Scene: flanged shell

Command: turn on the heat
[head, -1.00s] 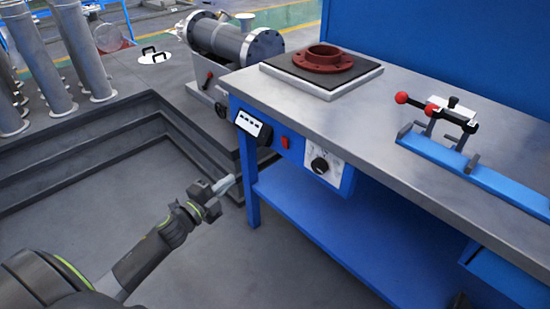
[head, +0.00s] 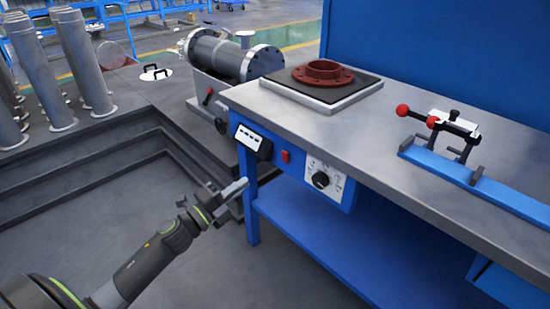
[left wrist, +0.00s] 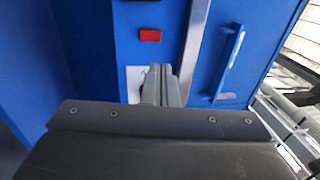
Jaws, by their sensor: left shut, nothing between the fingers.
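The blue workbench has a front control strip with a red switch (head: 286,156) and a black dial knob (head: 321,180) on a white panel (head: 340,190). My left gripper (head: 240,187) is shut and empty, in front of the bench's left leg, left of and apart from the controls. In the left wrist view the shut fingers (left wrist: 172,82) point toward the blue front. The red switch (left wrist: 150,35) shows above them, and the white panel (left wrist: 134,84) is partly hidden behind them. My right gripper is not in view.
A red flanged part (head: 322,73) sits on a dark-topped plate (head: 300,95) on the bench. A black display box (head: 252,140) juts from the bench's left corner. A clamp with red balls (head: 440,120) stands at right. The floor left of the bench is open.

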